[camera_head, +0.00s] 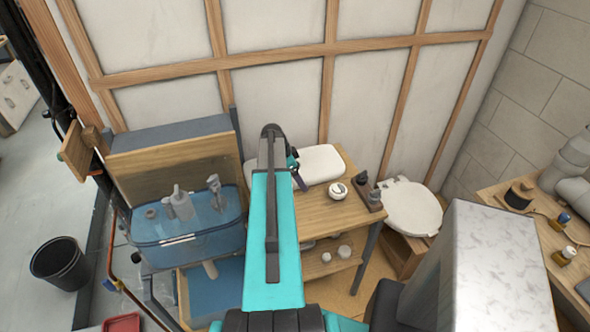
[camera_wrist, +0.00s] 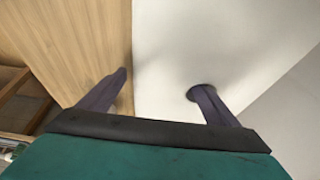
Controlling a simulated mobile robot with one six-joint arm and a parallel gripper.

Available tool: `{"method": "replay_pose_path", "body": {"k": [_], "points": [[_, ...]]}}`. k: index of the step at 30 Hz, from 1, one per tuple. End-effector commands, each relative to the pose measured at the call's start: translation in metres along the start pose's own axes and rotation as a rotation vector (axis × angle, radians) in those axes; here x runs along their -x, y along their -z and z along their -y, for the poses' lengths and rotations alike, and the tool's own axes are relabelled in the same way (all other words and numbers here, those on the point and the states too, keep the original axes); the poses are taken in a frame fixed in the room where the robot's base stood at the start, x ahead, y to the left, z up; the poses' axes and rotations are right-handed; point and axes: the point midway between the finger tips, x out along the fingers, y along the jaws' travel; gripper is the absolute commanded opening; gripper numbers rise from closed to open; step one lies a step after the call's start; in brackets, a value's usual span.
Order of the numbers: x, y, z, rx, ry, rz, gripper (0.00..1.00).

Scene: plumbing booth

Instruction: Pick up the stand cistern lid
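The stand cistern lid (camera_head: 322,163) is a white, rounded slab lying on the wooden stand table against the wall. In the wrist view the white lid (camera_wrist: 220,45) fills the middle and right. My gripper (camera_head: 299,178) is at the lid's near left part, and my arm hides some of that end. In the wrist view my gripper (camera_wrist: 162,84) has its fingers apart. The left finger is over wood beside the lid's edge. The right fingertip is over the white surface at a dark oval spot; I cannot tell whether it touches.
A wooden table (camera_head: 340,212) carries a white round item (camera_head: 338,191) and small dark fittings (camera_head: 368,192) right of the lid. A toilet seat (camera_head: 412,207) is further right. A blue basin (camera_head: 188,236) with bottles stands left. The panelled wall (camera_head: 280,100) is close behind.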

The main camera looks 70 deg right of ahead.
Motion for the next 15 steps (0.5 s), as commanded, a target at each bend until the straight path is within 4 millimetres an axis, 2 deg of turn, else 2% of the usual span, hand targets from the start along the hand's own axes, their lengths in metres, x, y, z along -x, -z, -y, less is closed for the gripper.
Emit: {"method": "replay_pose_path", "body": {"k": [1,2,13,15], "points": [[0.0002,-0.0001,0.0001,0.000,0.000,0.000,0.76],[0.0002,-0.0001,0.0001,0.000,0.000,0.000,0.71],[0.0003,-0.0003,-0.0001,0.001,0.000,0.000,0.09],[0.0016,0.0007,0.0006,0.000,0.002,-0.002,0.09]]}}
